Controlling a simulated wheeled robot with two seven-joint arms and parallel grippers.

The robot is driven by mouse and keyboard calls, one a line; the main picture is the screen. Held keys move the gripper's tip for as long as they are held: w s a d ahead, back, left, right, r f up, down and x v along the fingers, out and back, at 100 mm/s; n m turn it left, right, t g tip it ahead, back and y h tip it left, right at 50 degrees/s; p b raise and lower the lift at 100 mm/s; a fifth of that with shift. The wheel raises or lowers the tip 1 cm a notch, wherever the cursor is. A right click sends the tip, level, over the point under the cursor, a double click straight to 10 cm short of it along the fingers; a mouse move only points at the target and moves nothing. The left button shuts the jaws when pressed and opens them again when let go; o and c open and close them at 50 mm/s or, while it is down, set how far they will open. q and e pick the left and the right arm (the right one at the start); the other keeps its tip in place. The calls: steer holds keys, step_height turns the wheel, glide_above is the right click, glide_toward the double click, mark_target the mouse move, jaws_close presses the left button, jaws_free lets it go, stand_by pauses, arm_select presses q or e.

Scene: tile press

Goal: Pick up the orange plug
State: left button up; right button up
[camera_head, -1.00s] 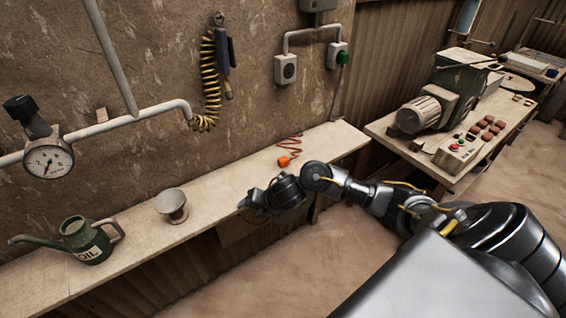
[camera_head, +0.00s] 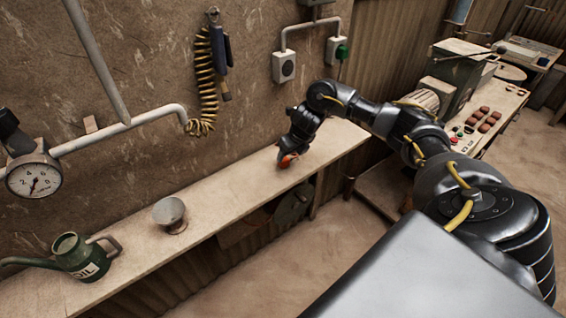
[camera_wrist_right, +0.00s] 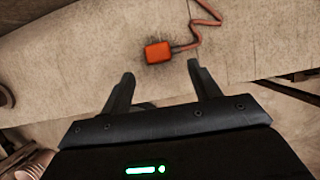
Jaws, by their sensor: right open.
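The orange plug (camera_wrist_right: 158,52) lies on the wooden shelf (camera_head: 235,193), with its red cord running up and away in the right wrist view. In the head view the plug (camera_head: 287,160) is partly hidden by my right gripper (camera_head: 285,150), which points down at it. In the right wrist view the gripper (camera_wrist_right: 160,82) is open, its two fingers apart. The plug lies just beyond the fingertips, roughly between their lines, and no contact shows. My left gripper is not in view.
A coiled yellow cable (camera_head: 205,90) hangs on the wall, and a socket box (camera_head: 284,66) is mounted behind my arm. The shelf between cup and gripper is clear.

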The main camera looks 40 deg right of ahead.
mark_target(286, 161)
steer(key=shift+w+f, duration=0.15)
steer(key=shift+f, duration=0.25)
steer(key=shift+f+p, duration=0.25)
steer(key=shift+p, duration=0.1)
steer(key=p+x, duration=0.1)
steer(key=x, duration=0.3)
steer(key=shift+w+a, duration=0.1)
steer(key=shift+w, duration=0.05)
steer(key=shift+w+f, duration=0.15)
steer(key=shift+f, duration=0.15)
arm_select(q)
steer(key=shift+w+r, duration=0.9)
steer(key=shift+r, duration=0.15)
arm_select(e)
steer(key=c, duration=1.1)
